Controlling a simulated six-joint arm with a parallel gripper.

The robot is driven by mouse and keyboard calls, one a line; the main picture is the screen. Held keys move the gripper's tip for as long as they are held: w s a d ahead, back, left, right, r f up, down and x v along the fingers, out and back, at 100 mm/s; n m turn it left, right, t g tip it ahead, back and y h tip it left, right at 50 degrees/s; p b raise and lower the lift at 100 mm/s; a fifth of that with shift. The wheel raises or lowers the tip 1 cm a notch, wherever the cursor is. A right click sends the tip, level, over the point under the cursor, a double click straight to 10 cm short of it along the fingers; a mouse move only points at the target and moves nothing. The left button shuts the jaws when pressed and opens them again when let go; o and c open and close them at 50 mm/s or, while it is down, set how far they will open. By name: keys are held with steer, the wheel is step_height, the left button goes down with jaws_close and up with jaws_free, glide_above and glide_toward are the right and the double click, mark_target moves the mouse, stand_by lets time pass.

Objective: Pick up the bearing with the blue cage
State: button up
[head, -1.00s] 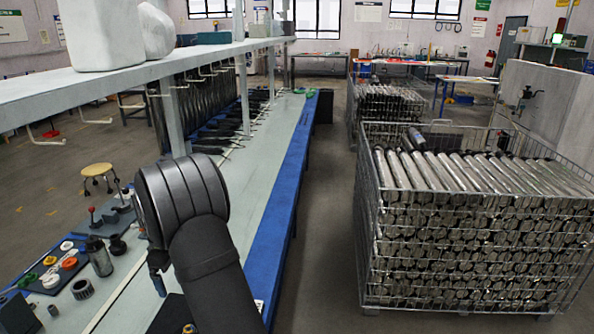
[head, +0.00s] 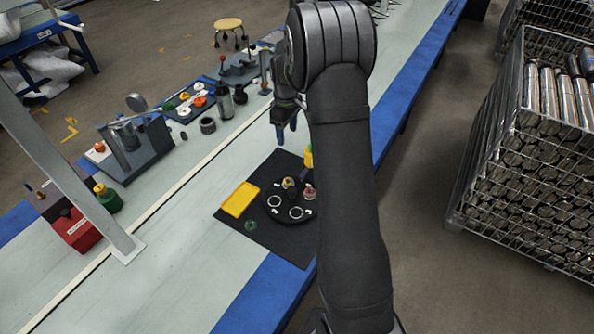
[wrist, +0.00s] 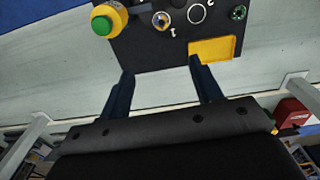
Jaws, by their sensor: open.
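My gripper (head: 286,128) hangs above the bench, behind and above the black mat in the head view. In the wrist view its two dark blue fingers (wrist: 162,67) are spread with nothing between them. In the head view a small gold part (head: 288,183) stands on a round black holder. A green ring (head: 250,225) lies on the mat; it also shows in the wrist view (wrist: 239,12).
A yellow tray (head: 239,200) lies on the black mat (head: 290,251). A yellow piece with a green top (wrist: 108,20) stands near the left finger in the wrist view. Bare bench lies before the mat.

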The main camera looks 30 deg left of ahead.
step_height(320, 180, down, 6)
steer(key=n, duration=0.2)
glide_above(288, 181)
step_height(288, 181, down, 10)
steer(key=shift+d+f, duration=0.15)
steer(key=shift+f, duration=3.05)
steer(key=c, duration=1.1)
